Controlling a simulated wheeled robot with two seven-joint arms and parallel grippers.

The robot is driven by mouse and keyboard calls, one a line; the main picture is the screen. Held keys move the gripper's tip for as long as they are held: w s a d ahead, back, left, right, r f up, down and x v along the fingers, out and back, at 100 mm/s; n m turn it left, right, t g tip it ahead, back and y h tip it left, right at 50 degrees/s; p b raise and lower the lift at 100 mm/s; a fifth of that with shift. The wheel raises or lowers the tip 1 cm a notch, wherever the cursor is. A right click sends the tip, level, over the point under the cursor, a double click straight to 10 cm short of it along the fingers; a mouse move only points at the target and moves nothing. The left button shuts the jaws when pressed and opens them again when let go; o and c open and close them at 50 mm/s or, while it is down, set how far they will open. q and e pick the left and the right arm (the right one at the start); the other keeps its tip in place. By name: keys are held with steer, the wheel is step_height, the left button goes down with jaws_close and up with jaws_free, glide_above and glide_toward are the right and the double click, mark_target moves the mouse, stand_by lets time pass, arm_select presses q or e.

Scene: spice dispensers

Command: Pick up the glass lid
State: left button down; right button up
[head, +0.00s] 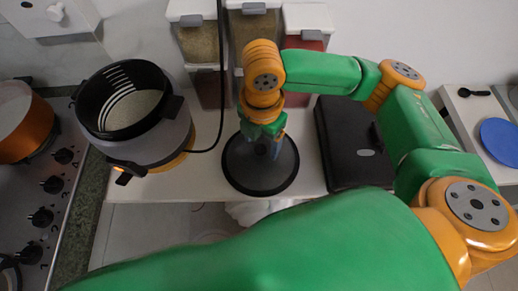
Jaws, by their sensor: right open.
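The glass lid (238,168) is a dark, round disc with a black rim. It lies on the white counter near its front edge, in the middle of the head view. My right gripper (268,147) points down over the lid, and its fingers are open. The gripper covers the lid's centre, so the knob is hidden. I cannot tell whether the fingers touch the lid or sit around the knob. My left gripper is not in view.
A black and grey rice cooker (150,139) holding white grains stands left of the lid, its cable running across the counter. A black case (350,150) lies close on the right. Spice dispensers (253,27) stand behind. A stove (50,190) with an orange pot (24,130) is far left.

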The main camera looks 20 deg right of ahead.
mark_target(261, 148)
step_height(261, 148, down, 4)
steer(key=shift+w+r, duration=0.1)
steer(key=shift+r, duration=0.15)
steer(key=shift+w+f, duration=0.1)
steer(key=shift+w, duration=0.15)
steer(key=shift+s, duration=0.2)
steer(key=c, duration=1.1)
steer(key=shift+w, duration=0.1)
jaws_close()
